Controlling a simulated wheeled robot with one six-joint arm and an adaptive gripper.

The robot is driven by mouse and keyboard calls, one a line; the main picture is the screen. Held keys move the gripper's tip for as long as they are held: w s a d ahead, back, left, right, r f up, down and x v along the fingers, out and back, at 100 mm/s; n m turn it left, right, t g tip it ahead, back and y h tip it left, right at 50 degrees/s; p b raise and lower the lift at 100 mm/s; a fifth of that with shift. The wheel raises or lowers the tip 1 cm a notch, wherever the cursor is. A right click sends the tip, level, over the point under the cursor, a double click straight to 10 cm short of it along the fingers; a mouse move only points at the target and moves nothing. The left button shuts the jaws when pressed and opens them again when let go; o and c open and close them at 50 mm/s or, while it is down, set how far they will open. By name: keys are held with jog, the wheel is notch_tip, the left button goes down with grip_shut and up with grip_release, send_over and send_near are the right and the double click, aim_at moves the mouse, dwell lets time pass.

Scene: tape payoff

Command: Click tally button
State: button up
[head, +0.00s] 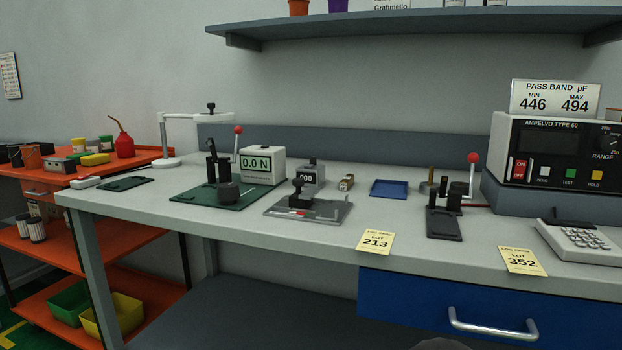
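A small grey counter box (308,176) with a dark number window stands on the workbench (300,246), left of the middle of the head view. The window seems to read 000, partly covered by the black knob of a fixture in front. A small dark knob or button (312,162) shows on top of the box; I cannot tell for sure that it is the tally button. My gripper is not in the head view, and nothing is seen touching the counter.
In front of the counter is a grey plate fixture (328,213). Left of it stand a 0.0 N display (262,165) and a red-knobbed lever press (238,130). A blue tray (389,188), a second lever press (473,158) and a meter (552,150) are to the right.

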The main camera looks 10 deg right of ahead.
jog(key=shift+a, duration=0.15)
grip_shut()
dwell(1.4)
